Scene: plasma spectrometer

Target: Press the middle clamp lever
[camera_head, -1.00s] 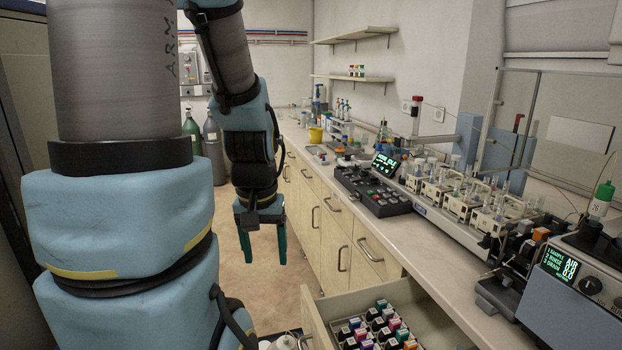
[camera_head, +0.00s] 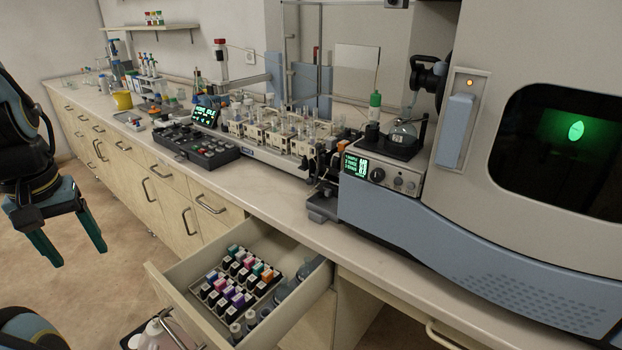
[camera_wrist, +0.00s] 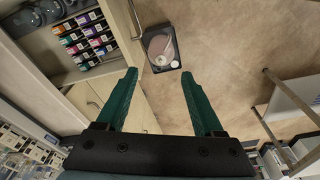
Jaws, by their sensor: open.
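The clamp levers are too small to tell apart; a dark pump-like block (camera_head: 324,178) with small parts and an orange piece sits at the left of the instrument with the green display (camera_head: 357,166), on the bench. I cannot tell which lever is the middle one. My gripper (camera_head: 80,252) hangs at the left of the head view, over the floor in front of the bench, well away from the block. Its two green fingers are apart and empty, pointing down. In the wrist view my gripper (camera_wrist: 159,76) shows nothing between its fingers but cabinet front and floor.
An open drawer (camera_head: 163,294) with several coloured bottles juts out below the bench (camera_head: 268,204). A tray with a pale container (camera_wrist: 160,46) stands on the floor. A black keypad (camera_head: 197,145) and glassware modules (camera_head: 270,131) line the bench. The large spectrometer (camera_head: 430,222) fills the right.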

